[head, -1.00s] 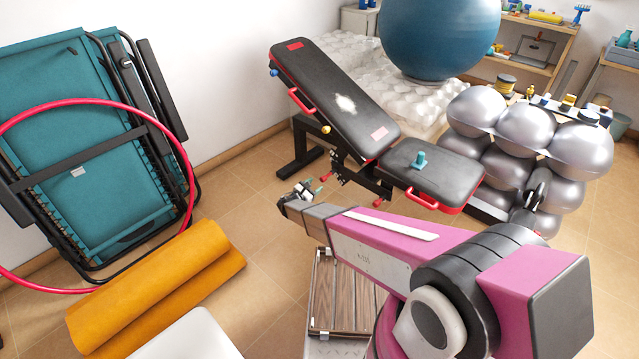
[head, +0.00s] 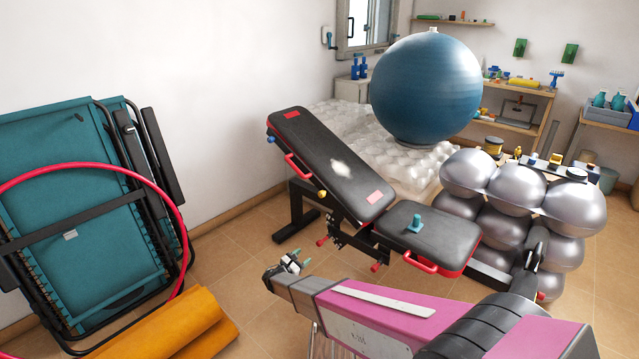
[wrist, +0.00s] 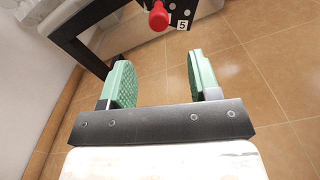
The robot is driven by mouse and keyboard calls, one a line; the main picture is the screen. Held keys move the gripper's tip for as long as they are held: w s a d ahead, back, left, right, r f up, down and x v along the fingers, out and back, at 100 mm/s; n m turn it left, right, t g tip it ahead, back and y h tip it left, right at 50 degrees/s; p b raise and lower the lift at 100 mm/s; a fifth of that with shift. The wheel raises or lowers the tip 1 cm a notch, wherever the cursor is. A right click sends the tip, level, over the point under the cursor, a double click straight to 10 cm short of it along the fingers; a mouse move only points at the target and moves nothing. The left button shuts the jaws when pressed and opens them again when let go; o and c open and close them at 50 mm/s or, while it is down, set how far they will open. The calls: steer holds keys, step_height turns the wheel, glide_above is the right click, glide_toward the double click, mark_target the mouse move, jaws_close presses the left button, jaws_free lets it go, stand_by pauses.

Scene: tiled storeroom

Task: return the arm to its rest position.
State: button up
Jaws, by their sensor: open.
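My arm is pink and grey and reaches from the lower right of the head view toward the left. My gripper (head: 290,263) is at its end, in front of the weight bench and apart from it. In the wrist view my gripper (wrist: 160,85) is open, with two green pads wide apart and nothing between them. Tiled floor (wrist: 160,68) shows between and beyond the pads. A red knob (wrist: 158,17) and a black bench part marked 5 are ahead of the pads.
The black weight bench (head: 330,160) bears a small teal object (head: 416,223). Silver balls (head: 500,205) stand to its right, a blue ball (head: 427,85) behind. At left are a folded teal frame (head: 75,225), a pink hoop (head: 178,215) and an orange mat (head: 185,325). Floor between is clear.

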steer(key=s+d+r+m+g, duration=0.3)
steer(key=d+r+m+g, duration=0.1)
steer(key=d, duration=0.4)
steer(key=s+d+r+m+g, duration=0.25)
steer(key=d+m, duration=0.25)
steer(key=d, duration=0.3)
steer(key=s+d+r+m+g, duration=0.2)
steer(key=d+r+m+g, duration=0.25)
steer(key=d, duration=0.35)
steer(key=s+d+r+m+g+y, duration=0.1)
steer(key=s+d+r+m+y, duration=0.3)
steer(key=s+r+m+y, duration=0.1)
steer(key=s+d+r+m+g+y, duration=0.2)
steer(key=s+d+r+m+y, duration=0.2)
steer(key=s+r+m+y, duration=0.2)
steer(key=s+r+m, duration=0.1)
steer(key=s+r, duration=0.1)
steer(key=s, duration=0.1)
steer(key=shift+s+d+r, duration=0.15)
steer(key=shift+s+d, duration=0.05)
steer(key=shift+d, duration=0.1)
steer(key=shift+c, duration=0.3)
